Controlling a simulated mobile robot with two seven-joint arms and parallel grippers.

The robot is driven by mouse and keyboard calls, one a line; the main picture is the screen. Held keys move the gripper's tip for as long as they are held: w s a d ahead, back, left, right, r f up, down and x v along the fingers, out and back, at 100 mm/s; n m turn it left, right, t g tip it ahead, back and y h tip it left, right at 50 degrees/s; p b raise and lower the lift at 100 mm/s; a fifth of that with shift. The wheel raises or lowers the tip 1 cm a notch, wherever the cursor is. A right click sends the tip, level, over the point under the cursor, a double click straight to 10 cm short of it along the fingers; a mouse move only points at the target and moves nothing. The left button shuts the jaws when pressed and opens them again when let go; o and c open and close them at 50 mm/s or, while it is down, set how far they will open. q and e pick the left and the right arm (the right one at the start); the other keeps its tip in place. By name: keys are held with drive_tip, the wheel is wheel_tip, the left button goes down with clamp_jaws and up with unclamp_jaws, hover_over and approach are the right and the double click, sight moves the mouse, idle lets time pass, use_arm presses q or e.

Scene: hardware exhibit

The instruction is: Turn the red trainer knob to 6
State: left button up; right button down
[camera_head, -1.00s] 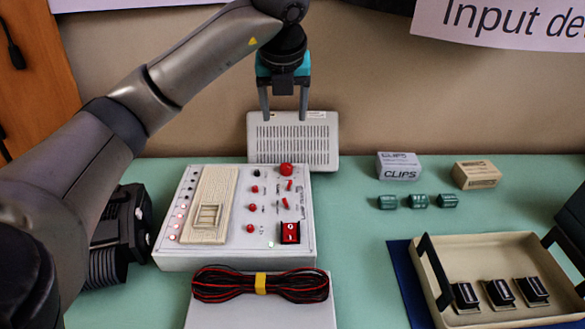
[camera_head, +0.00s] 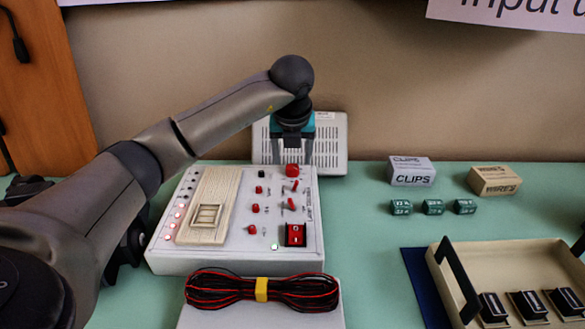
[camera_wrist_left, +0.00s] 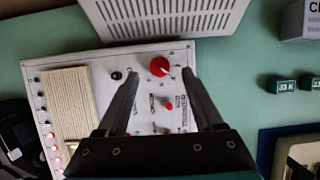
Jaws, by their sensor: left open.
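The red trainer knob (camera_head: 292,170) is the round red knob at the top right of the white trainer panel (camera_head: 235,262). In the left wrist view the knob (camera_wrist_left: 159,66) shows a white pointer mark towards its upper right; the scale numbers around it are too small to read. My left gripper (camera_head: 292,158) points down over the knob, its fingers open on either side of it in the picture. In the left wrist view the gripper (camera_wrist_left: 160,78) is empty, the knob lying between and slightly beyond the fingertips. Contact is not visible. My right gripper is not in view.
A pale vented box (camera_head: 330,150) stands just behind the panel. Small red levers and a red rocker switch (camera_head: 295,235) sit near the knob. A red-black cable bundle (camera_head: 215,290) lies in front. Boxes, green blocks and a beige tray (camera_head: 500,250) are at right.

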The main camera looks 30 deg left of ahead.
sight(292, 166)
use_arm(q)
drive_tip(key=shift+b+x, duration=0.35)
drive_tip(key=shift+x, duration=1.5)
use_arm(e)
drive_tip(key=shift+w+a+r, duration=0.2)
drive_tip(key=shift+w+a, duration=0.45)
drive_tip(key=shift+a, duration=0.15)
use_arm(q)
clamp_jaws()
